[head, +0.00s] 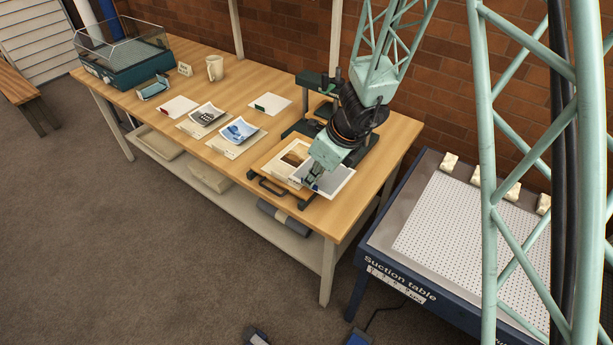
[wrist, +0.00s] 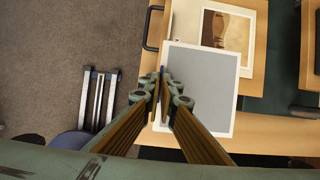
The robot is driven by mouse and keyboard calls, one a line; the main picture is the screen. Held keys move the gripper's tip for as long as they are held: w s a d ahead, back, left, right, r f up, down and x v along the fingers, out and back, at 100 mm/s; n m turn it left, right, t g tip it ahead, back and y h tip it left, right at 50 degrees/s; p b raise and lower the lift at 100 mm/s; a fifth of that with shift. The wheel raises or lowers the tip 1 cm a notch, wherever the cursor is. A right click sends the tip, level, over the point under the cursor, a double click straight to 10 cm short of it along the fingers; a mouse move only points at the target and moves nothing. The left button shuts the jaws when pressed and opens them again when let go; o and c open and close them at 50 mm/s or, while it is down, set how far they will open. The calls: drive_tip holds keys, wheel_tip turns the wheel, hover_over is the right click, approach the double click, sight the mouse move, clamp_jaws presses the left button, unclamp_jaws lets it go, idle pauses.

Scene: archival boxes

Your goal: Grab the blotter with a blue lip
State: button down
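A grey sheet with a white border (wrist: 205,85) lies beneath my fingers in the wrist view; it also shows in the head view (head: 335,181). A small blue strip (wrist: 162,69) shows at its left edge, between my fingertips; this looks like the blotter's blue lip, partly hidden by the fingers. My gripper (wrist: 161,84) points down at this edge with its fingertips nearly together on the lip. In the head view my gripper (head: 311,181) is over the front of the board. The sheet overlaps a mounted brown photograph (wrist: 225,29). Whether the sheet is lifted is unclear.
Two mounted prints (head: 238,131) (head: 207,114), a mug (head: 215,68) and a clear-sided case (head: 124,55) share the table. A suction table (head: 450,235) stands right.

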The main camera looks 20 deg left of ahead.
drive_tip(key=shift+s+d, duration=0.4)
drive_tip(key=shift+s, duration=0.1)
drive_tip(key=shift+s+r, duration=0.1)
drive_tip(key=shift+r, duration=0.05)
idle(0.4)
